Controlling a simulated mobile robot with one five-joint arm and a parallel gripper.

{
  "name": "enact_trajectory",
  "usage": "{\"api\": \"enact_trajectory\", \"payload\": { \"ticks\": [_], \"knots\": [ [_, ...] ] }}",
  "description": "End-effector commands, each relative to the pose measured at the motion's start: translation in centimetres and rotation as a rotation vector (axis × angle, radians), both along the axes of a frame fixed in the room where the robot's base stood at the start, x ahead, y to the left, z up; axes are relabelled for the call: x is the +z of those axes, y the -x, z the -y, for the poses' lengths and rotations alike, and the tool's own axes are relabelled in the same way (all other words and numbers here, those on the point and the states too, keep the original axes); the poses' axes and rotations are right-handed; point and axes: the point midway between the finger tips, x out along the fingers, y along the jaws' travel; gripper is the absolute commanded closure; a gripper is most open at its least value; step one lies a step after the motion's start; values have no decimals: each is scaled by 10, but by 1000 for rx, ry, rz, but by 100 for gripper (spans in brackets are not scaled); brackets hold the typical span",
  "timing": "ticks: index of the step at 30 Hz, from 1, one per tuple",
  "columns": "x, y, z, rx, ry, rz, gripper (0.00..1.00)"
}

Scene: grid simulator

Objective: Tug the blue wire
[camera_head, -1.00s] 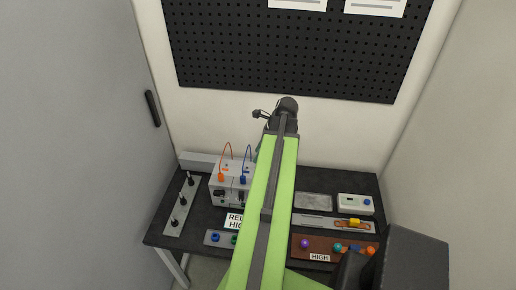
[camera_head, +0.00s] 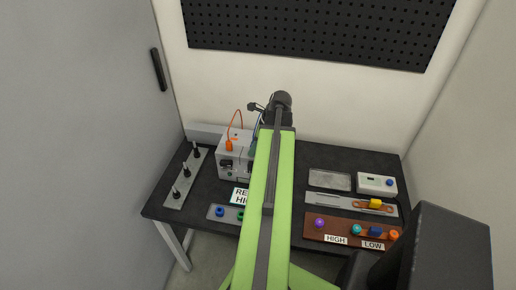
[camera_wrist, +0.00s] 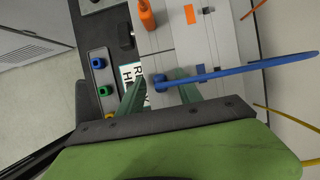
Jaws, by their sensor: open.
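The blue wire (camera_wrist: 240,70) runs from a blue plug (camera_wrist: 160,82) on the top of a light grey box (camera_wrist: 215,45) out to the right in the wrist view. My gripper (camera_wrist: 161,77) is open, its two green fingers on either side of the blue plug. I cannot tell whether they touch it. In the head view my arm hides most of the blue wire and part of the box (camera_head: 232,160). An orange wire (camera_head: 236,117) loops from an orange plug (camera_wrist: 147,15) on the same box.
The dark bench (camera_head: 290,222) also holds a strip with black levers (camera_head: 186,172) at left. At right are a brown board with coloured knobs (camera_head: 340,222), a metal tray (camera_head: 330,179) and a white device (camera_head: 377,183). A pegboard (camera_head: 320,30) hangs behind.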

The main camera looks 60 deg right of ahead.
Motion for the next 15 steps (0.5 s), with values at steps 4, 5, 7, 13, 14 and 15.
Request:
{"api": "enact_trajectory", "payload": {
  "ticks": [4,5,7,13,14,15],
  "knots": [
    [-4,-2,0,0,0,0,58],
    [-4,-2,0,0,0,0,58],
    [-3,-1,0,0,0,0,58],
    [-3,-1,0,-1,1,0,73],
    [-3,-1,0,-1,0,0,76],
    [-3,-1,0,-1,1,0,82]
  ]
}}
